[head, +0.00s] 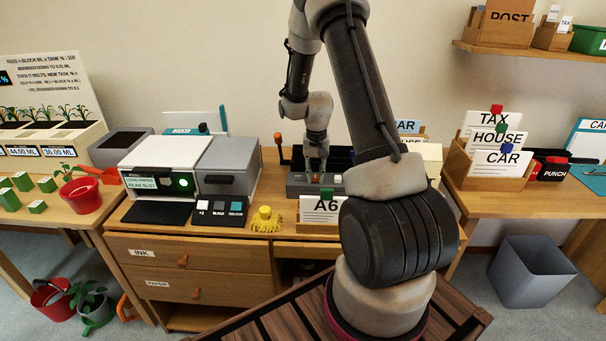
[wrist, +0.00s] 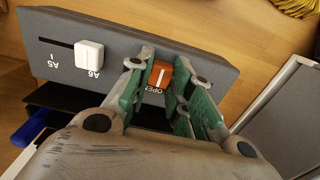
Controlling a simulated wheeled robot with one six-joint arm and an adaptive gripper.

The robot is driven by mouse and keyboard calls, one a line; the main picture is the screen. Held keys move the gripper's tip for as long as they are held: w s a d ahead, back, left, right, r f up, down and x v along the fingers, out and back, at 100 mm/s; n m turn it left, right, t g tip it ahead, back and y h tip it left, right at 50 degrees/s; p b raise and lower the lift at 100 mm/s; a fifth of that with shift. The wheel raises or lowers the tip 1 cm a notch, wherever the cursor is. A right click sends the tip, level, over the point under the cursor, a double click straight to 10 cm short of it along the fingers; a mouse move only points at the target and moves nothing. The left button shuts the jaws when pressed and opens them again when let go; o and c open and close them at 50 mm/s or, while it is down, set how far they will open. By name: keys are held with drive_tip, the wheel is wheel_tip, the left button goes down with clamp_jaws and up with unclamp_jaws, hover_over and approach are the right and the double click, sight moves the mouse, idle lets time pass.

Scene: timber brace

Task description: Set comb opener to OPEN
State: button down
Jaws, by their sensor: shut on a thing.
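The comb opener is a long grey unit on the desk, and its panel (wrist: 60,30) fills the top of the wrist view. It also shows in the head view (head: 298,186) below my arm. An orange knob (wrist: 159,74) with a white line sits on the panel, with the lettering OPEN beside it. My gripper (wrist: 165,82) has its green-padded fingers on both sides of this knob, closed on it. A white slider (wrist: 88,55) stands in a slot marked A6 and A5. In the head view my gripper (head: 316,165) is small, and its fingertips are hard to make out.
A white card marked A6 (head: 322,209) stands in front of the unit. A white and grey printer-like machine (head: 190,165) and a yellow tassel (head: 265,220) are to the left. Card holders marked TAX, HOUSE and CAR (head: 490,150) stand on the right desk.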

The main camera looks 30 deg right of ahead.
sight(317, 176)
drive_tip(key=shift+s+d, duration=0.15)
drive_tip(key=shift+d, duration=0.05)
drive_tip(key=c, duration=1.3)
unclamp_jaws()
drive_tip(key=shift+s+d, duration=0.1)
wheel_tip(317, 176, up, 12)
